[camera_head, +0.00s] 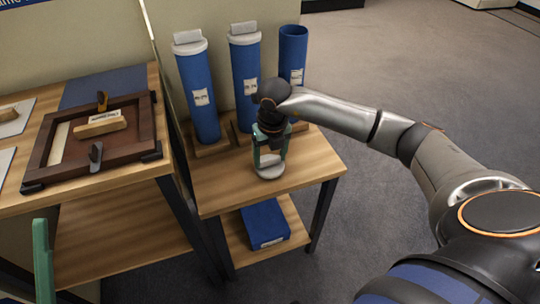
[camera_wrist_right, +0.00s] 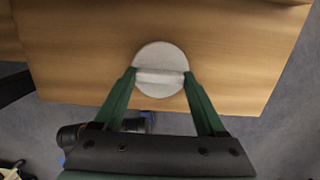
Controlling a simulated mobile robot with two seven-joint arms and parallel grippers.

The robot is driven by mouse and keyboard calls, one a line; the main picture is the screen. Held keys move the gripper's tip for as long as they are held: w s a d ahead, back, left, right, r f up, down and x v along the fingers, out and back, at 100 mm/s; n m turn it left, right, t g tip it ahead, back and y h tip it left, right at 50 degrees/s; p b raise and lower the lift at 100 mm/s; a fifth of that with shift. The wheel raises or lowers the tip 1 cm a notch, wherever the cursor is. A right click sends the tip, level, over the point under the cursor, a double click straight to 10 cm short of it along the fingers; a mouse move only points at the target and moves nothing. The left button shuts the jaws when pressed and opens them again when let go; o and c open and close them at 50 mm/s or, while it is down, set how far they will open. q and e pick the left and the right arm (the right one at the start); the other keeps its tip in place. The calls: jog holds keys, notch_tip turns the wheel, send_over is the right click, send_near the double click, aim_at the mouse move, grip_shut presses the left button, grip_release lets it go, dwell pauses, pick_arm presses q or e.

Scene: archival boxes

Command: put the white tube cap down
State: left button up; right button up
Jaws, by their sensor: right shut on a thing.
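The white tube cap (camera_head: 269,171) is a round disc with a raised grip bar, low over the small wooden table (camera_head: 318,163). In the right wrist view the cap (camera_wrist_right: 160,56) has its bar between the fingertips. My right gripper (camera_head: 270,158) is shut on the cap's bar from above; it also shows in the right wrist view (camera_wrist_right: 160,78). I cannot tell whether the cap touches the tabletop. A green part at the lower left edge (camera_head: 42,262) looks like a finger of my left gripper; its jaw state is hidden.
Two blue tubes with white caps (camera_head: 199,90) (camera_head: 245,75) and one open blue tube (camera_head: 292,55) stand at the back of the table. A blue box (camera_head: 264,224) lies on the lower shelf. A workbench with a wooden frame (camera_head: 60,178) is at left.

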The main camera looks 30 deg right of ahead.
jog(key=o, duration=1.3)
jog(key=shift+c, duration=0.2)
